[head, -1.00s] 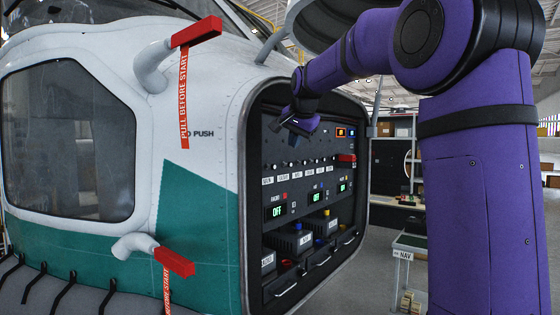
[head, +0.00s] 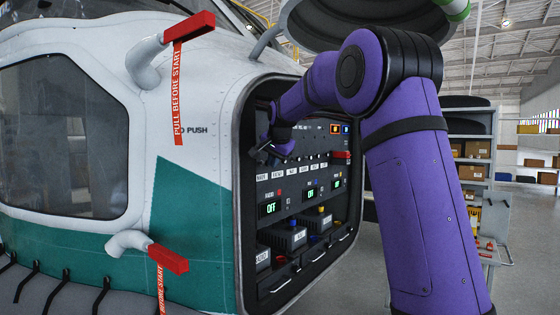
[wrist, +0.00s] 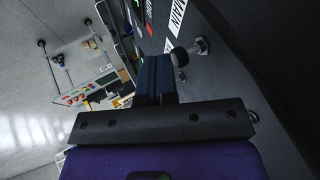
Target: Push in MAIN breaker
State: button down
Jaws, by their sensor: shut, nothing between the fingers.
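The MAIN breaker (wrist: 181,56) shows in the wrist view as a dark round knob on a short stem sticking out of the panel. The white MAIN label (wrist: 178,16) is beside it. My gripper (wrist: 155,62) is shut and empty, with its fingertips just left of the knob. I cannot tell whether they touch it. In the head view my gripper (head: 264,154) is at the upper left of the dark breaker panel (head: 300,205), inside the hatch opening. The knob itself cannot be made out there, behind or near my gripper.
The panel has a row of small knobs, green OFF displays (head: 271,208) and a red switch (head: 341,155). The hatch rim (head: 243,200) surrounds it. Red-tagged probes (head: 190,30) stick out from the fuselage on the left. Shelves with boxes (head: 475,150) stand at right.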

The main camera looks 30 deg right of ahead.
jog(key=shift+w+a, duration=0.1)
jog(key=shift+w, duration=0.05)
jog(key=shift+w+a, duration=0.3)
jog(key=shift+w, duration=0.55)
